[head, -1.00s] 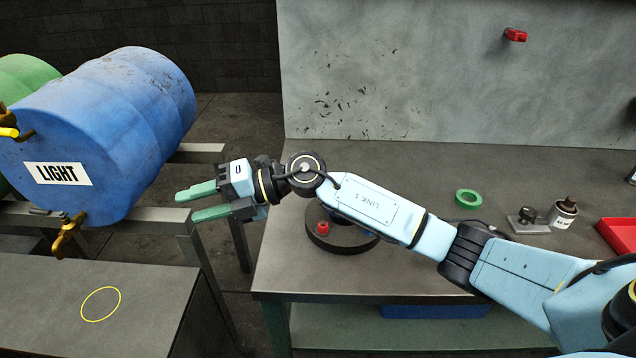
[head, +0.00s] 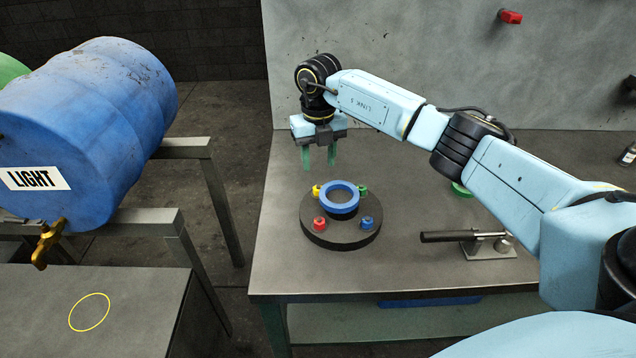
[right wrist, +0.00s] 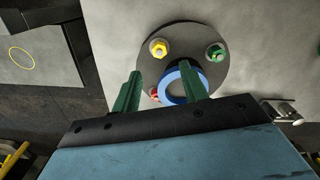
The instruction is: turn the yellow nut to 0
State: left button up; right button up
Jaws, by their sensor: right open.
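The yellow nut (head: 316,191) sits on the far left of a round dark base (head: 340,238) on the workbench. In the right wrist view the yellow nut (right wrist: 158,48) shows whole, on the same base as a green nut (right wrist: 215,52). A blue ring (head: 339,193) stands in the middle of the base. A red nut (head: 319,223) and a blue nut (head: 367,222) are at its near side. My right gripper (head: 319,158) is open, empty and pointing down, above and behind the yellow nut, apart from it. No 0 mark is legible. My left gripper is out of view.
A clamp with a black handle (head: 450,237) lies right of the base. A green ring (head: 460,189) is partly hidden behind my right arm. A blue barrel labelled LIGHT (head: 90,130) rests on a metal stand at left. The bench front left of the clamp is clear.

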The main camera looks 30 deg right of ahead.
aim_at(318, 188)
notch_tip(318, 188, down, 8)
jog(key=shift+r, duration=0.1)
jog(key=shift+c, duration=0.3)
grip_shut()
jog(key=shift+r+m+p, duration=0.1)
jog(key=shift+m+p, duration=0.35)
jog(key=shift+m, duration=0.15)
jog(key=shift+m+p, duration=0.5)
jog(key=shift+m, duration=0.6)
